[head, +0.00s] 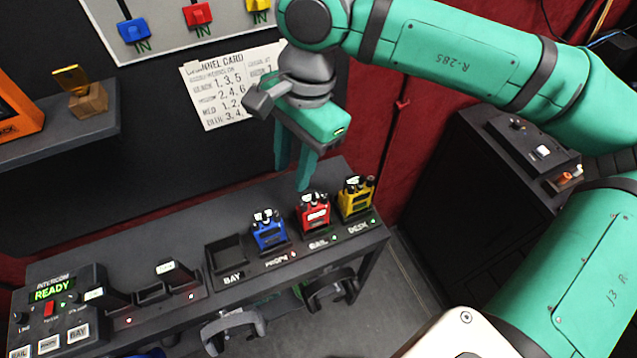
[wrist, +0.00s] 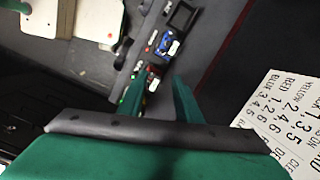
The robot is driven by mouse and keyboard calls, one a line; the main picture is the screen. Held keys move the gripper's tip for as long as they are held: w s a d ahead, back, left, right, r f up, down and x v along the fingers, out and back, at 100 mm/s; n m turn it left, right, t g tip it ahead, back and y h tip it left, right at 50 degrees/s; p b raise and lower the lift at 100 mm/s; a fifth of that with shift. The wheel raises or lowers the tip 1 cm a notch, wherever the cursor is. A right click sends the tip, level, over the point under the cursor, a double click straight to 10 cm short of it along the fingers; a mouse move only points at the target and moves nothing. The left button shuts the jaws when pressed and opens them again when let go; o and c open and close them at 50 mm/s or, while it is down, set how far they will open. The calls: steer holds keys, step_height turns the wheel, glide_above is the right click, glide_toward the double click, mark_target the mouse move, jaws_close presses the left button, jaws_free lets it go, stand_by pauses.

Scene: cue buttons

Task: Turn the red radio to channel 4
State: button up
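The red radio (head: 314,213) stands upright in the RAIL slot of the dark bench, between the blue and yellow radios. A green light shows by its label. Its knob setting is too small to read. My gripper (head: 294,178) is above and slightly left of the red radio, fingers pointing down, apart from it. In the wrist view my gripper (wrist: 158,86) has its two fingers spread with a gap and nothing held. The red radio (wrist: 153,84) shows small between the fingers, partly hidden.
The blue radio (head: 268,230) and yellow radio (head: 356,197) stand close on either side. The BAY tray (head: 226,254) is empty. An intercom (head: 55,305) reads READY. A channel card (head: 228,88) hangs on the wall behind my gripper. Headsets hang under the bench.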

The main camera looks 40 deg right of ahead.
steer(key=h, duration=0.2)
glide_above(325, 195)
steer(key=shift+m+g, duration=0.3)
steer(key=shift+g, duration=0.1)
step_height(325, 195, down, 10)
steer(key=shift+f, duration=0.15)
jaws_close()
